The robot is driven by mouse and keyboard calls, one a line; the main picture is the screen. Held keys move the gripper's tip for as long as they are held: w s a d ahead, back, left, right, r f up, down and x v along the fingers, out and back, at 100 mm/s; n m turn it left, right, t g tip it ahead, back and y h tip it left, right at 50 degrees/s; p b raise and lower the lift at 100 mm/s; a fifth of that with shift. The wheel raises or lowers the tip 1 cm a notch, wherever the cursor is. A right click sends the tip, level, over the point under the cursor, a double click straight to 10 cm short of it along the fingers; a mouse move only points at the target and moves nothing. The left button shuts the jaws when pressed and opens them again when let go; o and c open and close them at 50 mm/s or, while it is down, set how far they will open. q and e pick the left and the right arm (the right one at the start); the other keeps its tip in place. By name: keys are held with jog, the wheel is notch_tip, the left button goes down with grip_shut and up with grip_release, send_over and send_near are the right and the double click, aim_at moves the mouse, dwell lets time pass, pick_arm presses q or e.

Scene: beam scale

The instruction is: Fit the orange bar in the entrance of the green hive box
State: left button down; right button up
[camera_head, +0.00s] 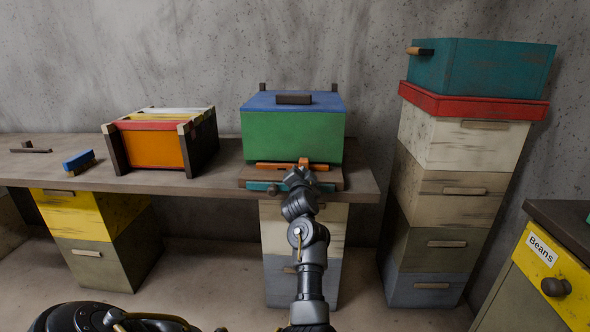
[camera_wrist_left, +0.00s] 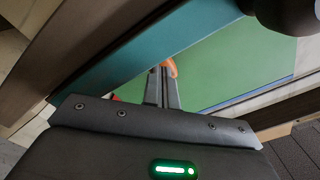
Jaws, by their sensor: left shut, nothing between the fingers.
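The green hive box (camera_head: 292,137) stands on the table in the head view, with a blue lid (camera_head: 268,100) on top. The orange bar (camera_head: 272,167) lies along the foot of its front face, with a raised orange grip near its middle right. I cannot tell how deep the bar sits in the entrance. My left gripper (camera_head: 300,174) is shut and empty, right in front of the grip and partly covering the bar. In the left wrist view, the shut fingers (camera_wrist_left: 164,80) point at a small orange part (camera_wrist_left: 171,66) before the green wall (camera_wrist_left: 235,70). My right gripper is not in view.
A teal-edged board (camera_head: 262,186) juts out below the hive. Left of it stands an open orange frame box (camera_head: 152,150), then a blue brush (camera_head: 78,160). A tall stack of boxes (camera_head: 461,145) stands at the right. The table (camera_head: 220,180) is bare between the boxes.

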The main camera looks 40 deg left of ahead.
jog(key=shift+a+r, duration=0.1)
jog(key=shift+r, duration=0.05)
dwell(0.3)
pick_arm(q)
jog(key=shift+p+x, duration=0.35)
jog(key=shift+x, duration=0.8)
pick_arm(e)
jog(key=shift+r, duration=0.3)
pick_arm(q)
jog(key=p+v, duration=0.3)
jog(key=shift+r, duration=0.25)
jog(key=shift+s+d+f+p, duration=0.2)
jog(key=shift+s+d+p, duration=0.2)
jog(key=shift+p, duration=0.2)
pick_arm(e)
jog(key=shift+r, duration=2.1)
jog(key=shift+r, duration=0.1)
